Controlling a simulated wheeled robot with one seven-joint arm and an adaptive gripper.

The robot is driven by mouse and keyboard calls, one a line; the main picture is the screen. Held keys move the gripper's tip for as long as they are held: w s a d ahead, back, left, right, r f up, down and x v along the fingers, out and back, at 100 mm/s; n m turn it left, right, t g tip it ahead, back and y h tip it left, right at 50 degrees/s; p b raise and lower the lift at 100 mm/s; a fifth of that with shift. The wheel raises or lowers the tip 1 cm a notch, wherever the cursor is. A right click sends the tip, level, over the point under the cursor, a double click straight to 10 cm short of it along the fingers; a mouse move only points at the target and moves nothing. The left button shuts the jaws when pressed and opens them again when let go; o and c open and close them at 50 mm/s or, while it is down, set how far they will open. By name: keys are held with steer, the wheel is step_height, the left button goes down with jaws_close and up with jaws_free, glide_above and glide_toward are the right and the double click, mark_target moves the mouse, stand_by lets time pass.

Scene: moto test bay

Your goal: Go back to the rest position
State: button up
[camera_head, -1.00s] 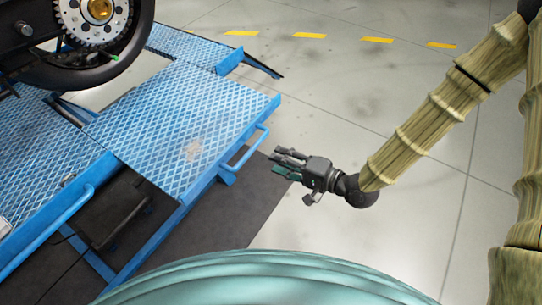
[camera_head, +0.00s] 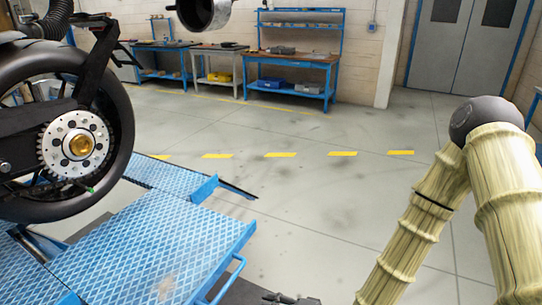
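My arm (camera_head: 430,220) comes in at the right, bent at an elbow, in a ribbed tan cover.
A motorcycle rear wheel (camera_head: 112,108) stands at the left over the blue lift platform (camera_head: 150,245). Workbenches (camera_head: 300,58) line the back wall. Grey doors (camera_head: 468,42) are at the back right. The floor (camera_head: 310,205) between is clear, with yellow dashes.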

steer(key=s+d+f+n+g+h+p, duration=0.25)
steer(key=s+d+f+h, duration=0.45)
steer(key=s+d+f, duration=0.4)
steer(key=s+d+f+n+g+h+p, duration=0.2)
steer(key=s+d+f+g+h, duration=0.2)
steer(key=s+d, duration=0.7)
steer(key=shift+s+d+f+h, duration=0.2)
steer(key=shift+s+f+h, duration=0.3)
steer(key=shift+f+h, duration=0.15)
steer(key=shift+w, duration=0.1)
